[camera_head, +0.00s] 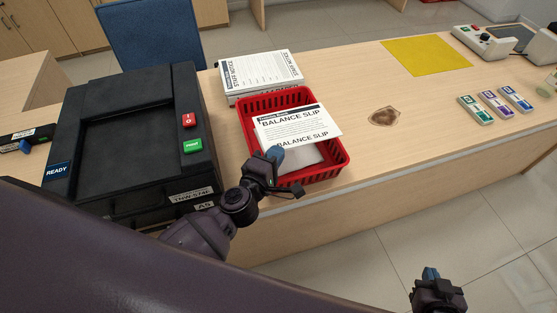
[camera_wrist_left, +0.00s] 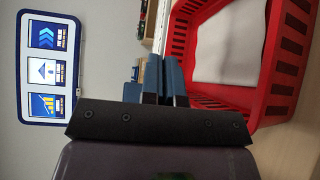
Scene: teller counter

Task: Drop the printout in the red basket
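The white printout (camera_head: 305,127), headed "BALANCE SLIP", is over the red basket (camera_head: 342,160) and overlaps its right rim. My left gripper (camera_head: 275,154) meets the printout's lower left edge, with its fingers close together, apparently pinching it. In the left wrist view the fingers (camera_wrist_left: 161,80) are nearly together, and the sheet between them is not clearly seen. The basket (camera_wrist_left: 270,100) is at the right there. A pale sheet (camera_head: 303,158) lies inside the basket, below the printout; it also shows in the wrist view (camera_wrist_left: 227,42). My right gripper (camera_head: 432,276) is low at the right, away from the counter, its opening unclear.
A black printer (camera_head: 120,130) with red and green buttons stands left of the basket. A paper stack (camera_head: 260,72) is behind it. A yellow mat (camera_head: 425,57), a brown stain (camera_head: 384,117) and several small labelled packs (camera_head: 497,103) are to the right.

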